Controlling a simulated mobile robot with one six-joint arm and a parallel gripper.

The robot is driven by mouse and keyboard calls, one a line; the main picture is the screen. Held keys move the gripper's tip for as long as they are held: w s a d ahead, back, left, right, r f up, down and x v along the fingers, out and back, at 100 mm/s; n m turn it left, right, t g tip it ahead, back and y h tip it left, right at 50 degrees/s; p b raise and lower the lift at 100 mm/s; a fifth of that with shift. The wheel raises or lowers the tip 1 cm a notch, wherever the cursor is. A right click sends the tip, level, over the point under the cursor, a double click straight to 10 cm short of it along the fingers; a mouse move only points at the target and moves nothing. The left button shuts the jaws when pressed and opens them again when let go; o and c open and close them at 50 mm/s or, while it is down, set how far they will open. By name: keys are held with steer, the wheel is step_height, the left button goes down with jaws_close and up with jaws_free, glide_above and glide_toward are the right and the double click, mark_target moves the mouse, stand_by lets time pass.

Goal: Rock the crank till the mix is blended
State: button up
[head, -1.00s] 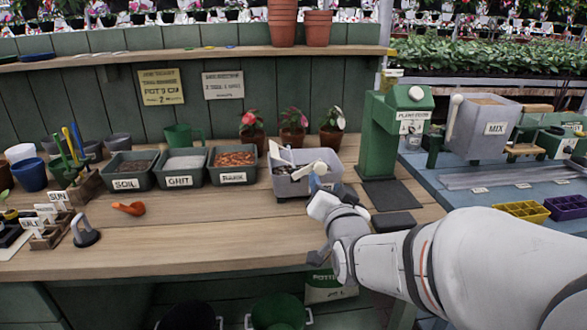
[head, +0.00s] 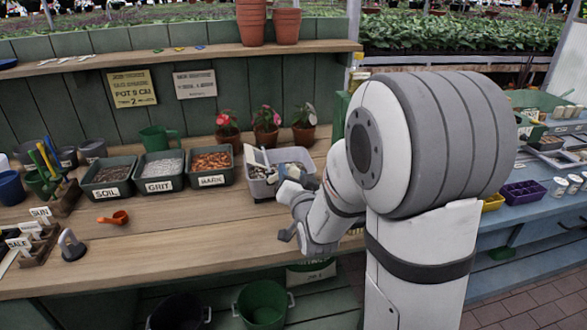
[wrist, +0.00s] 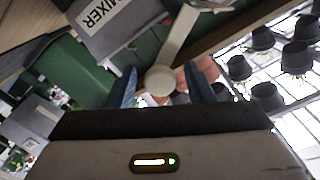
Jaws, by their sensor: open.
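The grey mixer tub (head: 262,188) stands on the potting bench, right of the bark bin, with pale pieces of mix inside. The wrist view shows its MIXER label (wrist: 104,22). The white crank (wrist: 178,38) ends in a round knob (wrist: 159,80) in that view. My gripper (wrist: 160,88) is open, with its blue fingers on either side of the knob as seen there; I cannot tell whether they touch it. In the head view my gripper (head: 296,193) is at the tub's front right, and my arm hides part of that side. How blended the mix is cannot be told.
Bins of soil (head: 108,178), grit (head: 160,170) and bark (head: 211,166) stand left of the tub. Potted flowers (head: 266,127) stand behind it. An orange scoop (head: 113,218) lies on the bench. The bench front is mostly clear. My arm blocks much of the right.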

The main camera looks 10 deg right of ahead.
steer(key=shift+w, duration=0.3)
steer(key=shift+c, duration=0.5)
jaws_close()
